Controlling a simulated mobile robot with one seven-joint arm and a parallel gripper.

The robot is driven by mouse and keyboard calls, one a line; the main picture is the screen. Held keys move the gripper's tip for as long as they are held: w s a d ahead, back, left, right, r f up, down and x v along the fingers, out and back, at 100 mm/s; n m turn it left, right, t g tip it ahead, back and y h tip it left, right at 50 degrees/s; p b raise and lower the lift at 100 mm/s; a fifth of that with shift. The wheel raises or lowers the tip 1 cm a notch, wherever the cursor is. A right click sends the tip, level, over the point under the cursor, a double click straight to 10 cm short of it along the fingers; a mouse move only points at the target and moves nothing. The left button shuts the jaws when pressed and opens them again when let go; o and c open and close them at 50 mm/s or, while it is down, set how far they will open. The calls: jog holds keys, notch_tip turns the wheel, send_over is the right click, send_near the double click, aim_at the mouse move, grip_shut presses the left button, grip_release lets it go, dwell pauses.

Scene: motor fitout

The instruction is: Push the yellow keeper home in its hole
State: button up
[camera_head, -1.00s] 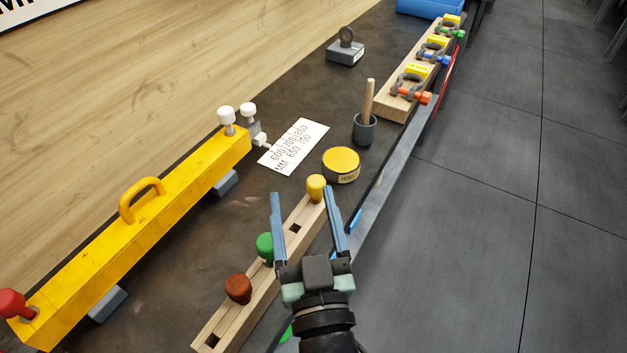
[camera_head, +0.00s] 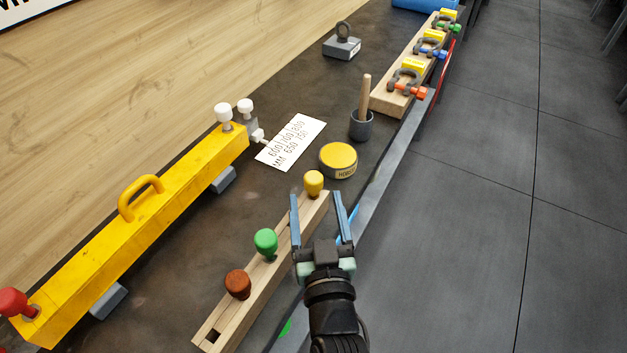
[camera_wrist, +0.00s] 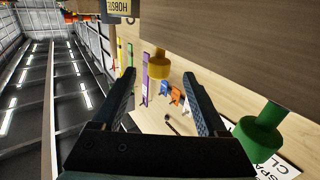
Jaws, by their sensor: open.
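The yellow keeper (camera_head: 314,183) stands near the far end of a long wooden block (camera_head: 242,283), its rounded head above the wood. How deep it sits in its hole cannot be told. In the wrist view the yellow keeper (camera_wrist: 159,64) shows ahead, between and beyond the fingertips. My gripper (camera_head: 315,195) is open and empty, at the right side of the block, close to the yellow keeper but apart from it. A green keeper (camera_head: 266,242) and a brown keeper (camera_head: 238,284) stand in the same block nearer to me.
A yellow round tin (camera_head: 339,160) stands just beyond the block. Behind it are a grey pot with a wooden stick (camera_head: 361,125) and a white card (camera_head: 291,142). A long yellow beam (camera_head: 137,227) lies to the left. The bench edge runs along the right, with open floor beyond.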

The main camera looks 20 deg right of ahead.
aim_at(315, 190)
jog(key=x, duration=0.5)
jog(key=shift+d+f+p, duration=0.1)
jog(key=shift+p, duration=0.2)
grip_shut()
